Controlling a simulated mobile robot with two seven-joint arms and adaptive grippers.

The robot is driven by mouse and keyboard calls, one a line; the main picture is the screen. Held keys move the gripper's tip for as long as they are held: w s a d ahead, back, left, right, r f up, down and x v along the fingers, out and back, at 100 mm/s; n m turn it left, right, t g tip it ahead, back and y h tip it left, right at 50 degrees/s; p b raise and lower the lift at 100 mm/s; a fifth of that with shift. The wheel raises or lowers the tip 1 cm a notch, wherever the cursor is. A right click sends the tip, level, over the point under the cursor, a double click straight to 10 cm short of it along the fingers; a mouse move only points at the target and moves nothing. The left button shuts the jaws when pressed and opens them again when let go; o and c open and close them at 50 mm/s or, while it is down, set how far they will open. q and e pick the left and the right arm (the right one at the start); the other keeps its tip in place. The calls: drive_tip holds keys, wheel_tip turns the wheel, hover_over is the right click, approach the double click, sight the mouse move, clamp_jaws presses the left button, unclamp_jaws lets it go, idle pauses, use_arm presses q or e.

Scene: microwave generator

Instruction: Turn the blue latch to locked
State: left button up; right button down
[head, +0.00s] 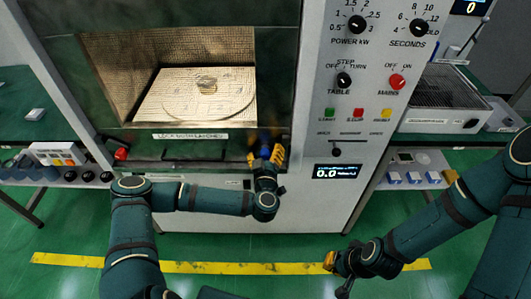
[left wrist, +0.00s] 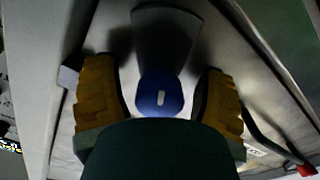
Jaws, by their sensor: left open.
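The blue latch (head: 265,138) is at the lower right of the microwave cavity, partly hidden behind my left gripper (head: 268,157). In the left wrist view, its round blue knob (left wrist: 160,92) with a white mark sits on a grey, flared plate. The yellow fingers of my left gripper (left wrist: 160,75) are open on both sides of the knob, with visible gaps. The fingers appear not to touch it. My right gripper (head: 333,262) is low near the yellow floor line, far from the latch. Its finger opening is too small to tell.
A red latch (head: 121,153) is at the lower left of the cavity. A label (head: 190,136) about locking latches lies between them. A round plate (head: 195,100) with a small object is inside. The control panel (head: 365,80) rises to the right of the latch.

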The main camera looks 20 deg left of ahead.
use_arm(q)
drive_tip(key=c, duration=1.2)
